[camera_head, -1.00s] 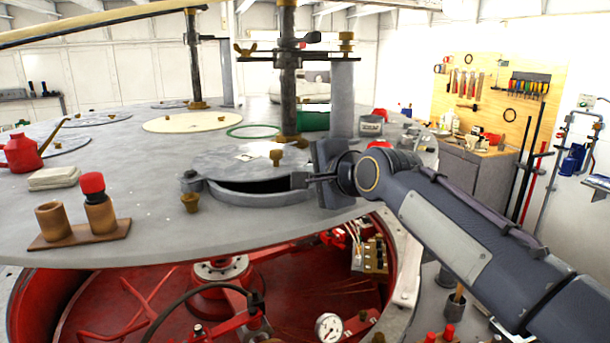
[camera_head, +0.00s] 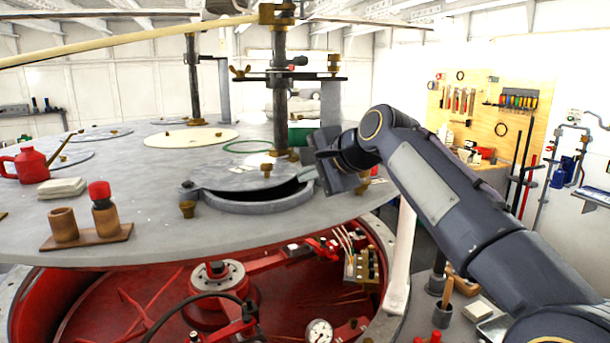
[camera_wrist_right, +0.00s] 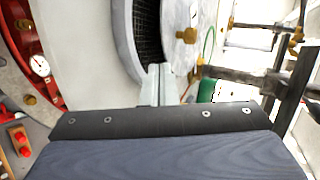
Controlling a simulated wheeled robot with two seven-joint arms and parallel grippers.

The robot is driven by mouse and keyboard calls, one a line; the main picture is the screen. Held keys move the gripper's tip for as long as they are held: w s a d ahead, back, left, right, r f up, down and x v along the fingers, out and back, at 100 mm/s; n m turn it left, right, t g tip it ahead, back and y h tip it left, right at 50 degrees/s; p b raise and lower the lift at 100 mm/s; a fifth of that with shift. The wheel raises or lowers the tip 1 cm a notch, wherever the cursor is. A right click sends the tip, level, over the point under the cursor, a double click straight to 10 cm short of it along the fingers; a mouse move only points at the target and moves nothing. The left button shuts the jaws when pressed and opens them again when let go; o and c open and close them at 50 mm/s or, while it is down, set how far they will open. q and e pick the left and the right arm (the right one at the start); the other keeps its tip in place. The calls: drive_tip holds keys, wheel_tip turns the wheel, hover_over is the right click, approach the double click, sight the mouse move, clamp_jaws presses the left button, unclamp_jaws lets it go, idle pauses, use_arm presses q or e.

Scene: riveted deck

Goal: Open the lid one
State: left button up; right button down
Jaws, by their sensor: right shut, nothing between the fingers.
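The grey round lid (camera_head: 235,178) with a small brass knob (camera_head: 266,170) is tilted up on its hinge at the left of a round raised rim (camera_head: 262,207) in the deck. A dark gap shows between lid and rim, widest at the right. My right gripper (camera_head: 308,174) is shut and empty, at the lid's raised right edge. In the right wrist view, my closed fingers (camera_wrist_right: 158,86) reach in between the rim (camera_wrist_right: 124,40) and the lid (camera_wrist_right: 178,45). I cannot tell whether they touch the lid. My left gripper is not in view.
A dark post (camera_head: 280,115) with brass fittings stands just behind the lid. A wooden stand (camera_head: 88,240) with a cup and a red-capped bottle sits at left front. A red oil can (camera_head: 30,166) is farther left. Below the deck edge is an open red pit (camera_head: 130,300).

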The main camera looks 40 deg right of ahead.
drive_tip(key=p+x, duration=0.2)
drive_tip(key=x, duration=0.6)
drive_tip(key=shift+w, duration=0.1)
drive_tip(key=shift+f, duration=0.1)
